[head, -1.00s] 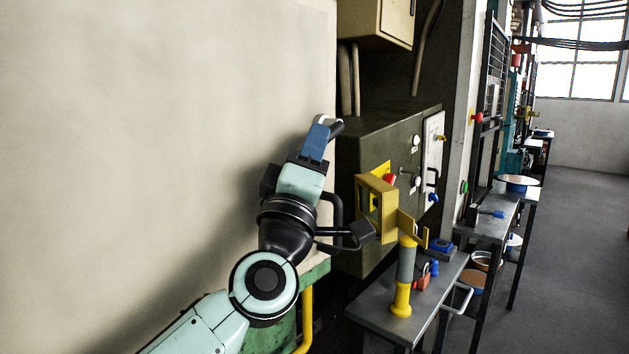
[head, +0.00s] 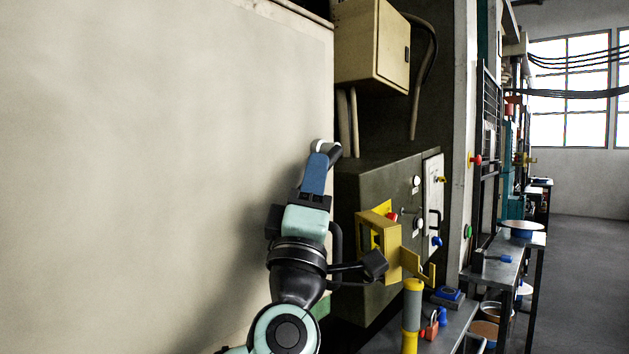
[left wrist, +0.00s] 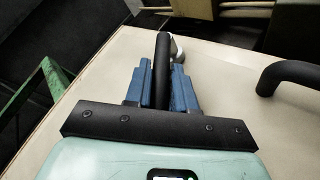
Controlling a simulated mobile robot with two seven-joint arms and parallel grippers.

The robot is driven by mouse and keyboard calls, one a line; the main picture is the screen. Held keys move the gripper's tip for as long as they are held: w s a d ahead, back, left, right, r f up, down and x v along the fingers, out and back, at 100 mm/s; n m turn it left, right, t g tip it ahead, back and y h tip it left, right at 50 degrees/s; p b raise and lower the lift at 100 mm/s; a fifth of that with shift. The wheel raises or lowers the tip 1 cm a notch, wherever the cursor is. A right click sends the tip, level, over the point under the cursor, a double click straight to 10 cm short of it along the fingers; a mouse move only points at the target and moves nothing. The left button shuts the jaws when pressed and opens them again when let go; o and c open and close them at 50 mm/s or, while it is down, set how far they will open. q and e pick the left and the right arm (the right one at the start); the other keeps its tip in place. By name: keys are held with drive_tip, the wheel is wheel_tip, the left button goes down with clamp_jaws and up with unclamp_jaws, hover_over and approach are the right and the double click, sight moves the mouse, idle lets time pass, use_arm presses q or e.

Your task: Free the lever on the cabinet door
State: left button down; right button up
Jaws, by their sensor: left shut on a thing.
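The cabinet door (head: 170,150) is a large cream panel filling the left of the head view. The lever (head: 337,154), black with a pale pivot end, is near the door's right edge; in the left wrist view its black bar (left wrist: 162,50) runs between the fingers. My left gripper (head: 320,165), with blue fingers, is shut on the lever, one finger on each side of the bar in the left wrist view (left wrist: 162,82). The fingers hide part of the lever. My right gripper is not in view.
A black bar handle (left wrist: 285,74) is fixed beside the lever. Right of the door stand a dark green machine (head: 375,170) with a yellow bracket (head: 378,240), and a bench (head: 455,325) with a yellow-grey post (head: 412,305). Open floor (head: 580,270) lies far right.

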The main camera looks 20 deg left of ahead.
use_arm(q)
drive_tip(key=c, duration=1)
unclamp_jaws()
drive_tip(key=shift+c, duration=0.2)
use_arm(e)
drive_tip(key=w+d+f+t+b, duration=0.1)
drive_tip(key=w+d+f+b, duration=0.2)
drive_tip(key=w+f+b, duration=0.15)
use_arm(q)
drive_tip(key=b+v, duration=0.1)
drive_tip(key=v, duration=1.2)
drive_tip(key=shift+f+b, duration=0.15)
drive_tip(key=shift+b, duration=0.15)
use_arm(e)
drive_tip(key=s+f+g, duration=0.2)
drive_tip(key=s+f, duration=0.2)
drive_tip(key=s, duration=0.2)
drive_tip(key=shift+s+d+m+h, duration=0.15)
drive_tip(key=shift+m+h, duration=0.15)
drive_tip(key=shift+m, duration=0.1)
use_arm(q)
drive_tip(key=shift+s, duration=0.1)
drive_tip(key=shift+c, duration=0.3)
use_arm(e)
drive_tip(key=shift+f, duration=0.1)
